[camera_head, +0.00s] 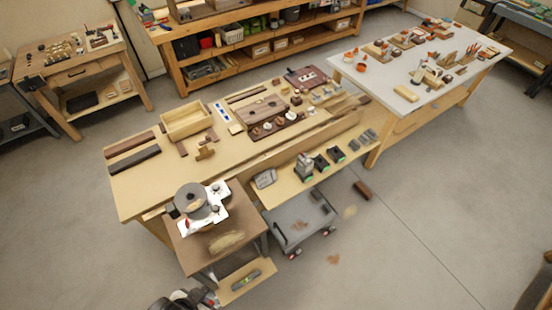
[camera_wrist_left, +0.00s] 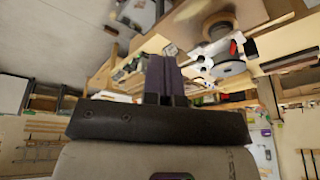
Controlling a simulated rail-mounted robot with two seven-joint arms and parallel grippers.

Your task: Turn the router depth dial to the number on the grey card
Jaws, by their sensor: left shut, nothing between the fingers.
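A white device with a round grey dial-like disc (camera_head: 190,199), dark side parts and a red part sits on a small brown table; it appears to be the router, but no markings are readable. In the left wrist view the disc (camera_wrist_left: 230,68) is at upper right, apart from my fingers. My left gripper shows as a dark shape (camera_head: 185,296) at the bottom edge of the head view, on the near side of that table. Its dark fingers (camera_wrist_left: 162,75) are together and empty in the wrist view. I cannot identify the grey card or a number. My right gripper is not in view.
A long workbench (camera_head: 130,190) with a wooden box (camera_head: 187,120) and tools stands behind the brown table (camera_head: 250,210). A grey cart (camera_head: 310,218) is to its right. A tan patch (camera_head: 227,240) lies on the brown table's near side. Open floor is at right.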

